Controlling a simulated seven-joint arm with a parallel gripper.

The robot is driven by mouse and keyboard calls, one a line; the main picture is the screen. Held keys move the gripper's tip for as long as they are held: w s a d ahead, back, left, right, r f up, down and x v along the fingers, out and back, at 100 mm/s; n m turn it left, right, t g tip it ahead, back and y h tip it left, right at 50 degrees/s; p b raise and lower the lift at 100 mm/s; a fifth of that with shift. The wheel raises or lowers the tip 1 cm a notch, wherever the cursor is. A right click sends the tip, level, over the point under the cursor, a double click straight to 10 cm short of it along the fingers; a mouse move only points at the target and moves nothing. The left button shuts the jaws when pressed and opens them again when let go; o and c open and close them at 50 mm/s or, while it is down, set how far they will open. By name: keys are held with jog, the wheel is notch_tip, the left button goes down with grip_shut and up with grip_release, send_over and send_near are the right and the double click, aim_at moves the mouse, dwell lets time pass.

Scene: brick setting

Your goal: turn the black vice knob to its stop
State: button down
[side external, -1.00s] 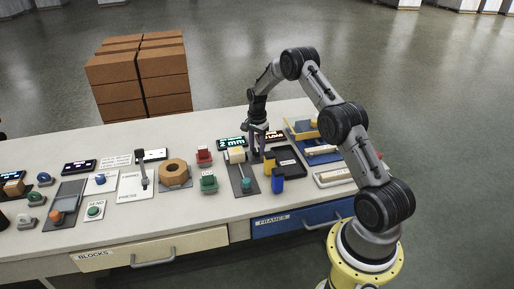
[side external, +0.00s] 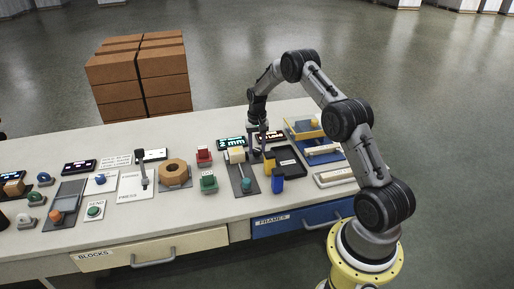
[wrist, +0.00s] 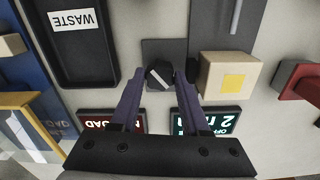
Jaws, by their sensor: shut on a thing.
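The black knob (wrist: 160,74) with a pale stripe sits on a dark grey plate in the wrist view. My gripper (wrist: 160,82) has one purple-grey finger on each side of it and is shut on it. In the side external view my gripper (side external: 257,148) points down at the bench; the knob is hidden there behind the fingers. A cream block with a yellow square (wrist: 231,77) sits beside the knob, in the grey vice (side external: 243,181). A display (wrist: 206,121) behind it reads "2 mm".
A second display (wrist: 112,121), partly hidden by a finger, ends in "OAD". A black tray marked WASTE (wrist: 80,70) lies close to the knob. Yellow and blue blocks (side external: 278,179) stand in front of my gripper. A red block (side external: 204,155) stands to its left.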

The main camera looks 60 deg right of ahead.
aim_at(257, 150)
jog(key=n, duration=0.4)
jog(key=shift+n, duration=0.3)
jog(key=n, duration=0.4)
jog(key=shift+n, duration=0.4)
jog(key=shift+c, duration=1.9)
grip_release()
jog(key=shift+r, duration=0.1)
notch_tip(257, 150, up, 14)
